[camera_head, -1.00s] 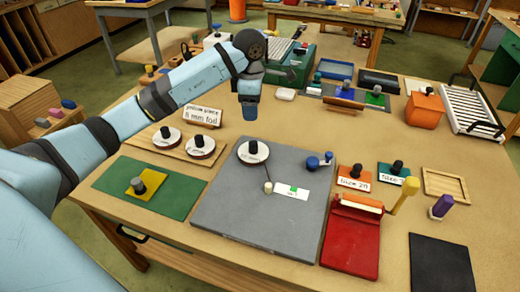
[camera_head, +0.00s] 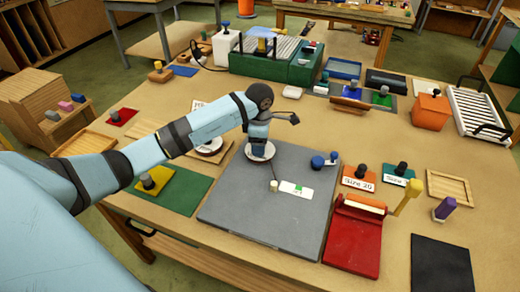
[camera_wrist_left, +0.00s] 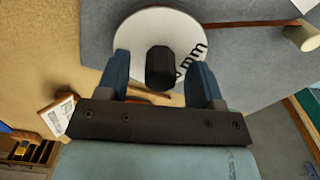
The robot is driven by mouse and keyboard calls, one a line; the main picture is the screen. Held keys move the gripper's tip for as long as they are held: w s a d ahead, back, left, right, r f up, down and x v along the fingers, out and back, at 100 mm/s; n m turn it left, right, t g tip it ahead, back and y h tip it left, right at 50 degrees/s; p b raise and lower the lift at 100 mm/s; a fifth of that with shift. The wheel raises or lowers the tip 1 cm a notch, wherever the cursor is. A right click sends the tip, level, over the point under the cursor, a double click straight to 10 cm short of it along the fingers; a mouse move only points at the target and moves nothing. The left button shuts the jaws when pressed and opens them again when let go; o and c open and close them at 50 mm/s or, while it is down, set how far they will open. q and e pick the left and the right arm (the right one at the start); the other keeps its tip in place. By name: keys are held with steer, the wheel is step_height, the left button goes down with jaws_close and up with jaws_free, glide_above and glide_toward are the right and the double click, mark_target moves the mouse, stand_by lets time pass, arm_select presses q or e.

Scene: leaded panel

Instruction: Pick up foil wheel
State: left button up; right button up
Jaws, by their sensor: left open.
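A white foil wheel (camera_head: 258,157) with a black knob sits at the back left of the grey board (camera_head: 230,200). In the left wrist view the wheel (camera_wrist_left: 150,25) shows part of a label ending in "mm". My left gripper (camera_head: 260,146) is over the wheel, pointing down. In the wrist view its two blue fingers (camera_wrist_left: 163,78) are open, one on either side of the black knob (camera_wrist_left: 160,65). I cannot tell whether they touch it. My right gripper is not in view.
Another white wheel (camera_head: 208,147) stands left of the board, partly behind my arm. On the board are a small cream post (camera_head: 274,186), a white card (camera_head: 297,189) and a blue knobbed tool (camera_head: 318,162). A green mat (camera_head: 187,190) lies to the left, a red stand (camera_head: 353,240) to the right.

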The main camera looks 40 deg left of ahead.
arm_select(q)
steer(key=shift+f, duration=0.15)
steer(key=c, duration=1)
steer(key=shift+o, duration=0.2)
steer(key=shift+r, duration=0.4)
step_height(320, 180, up, 19)
steer(key=b, duration=0.1)
steer(key=shift+r, duration=0.15)
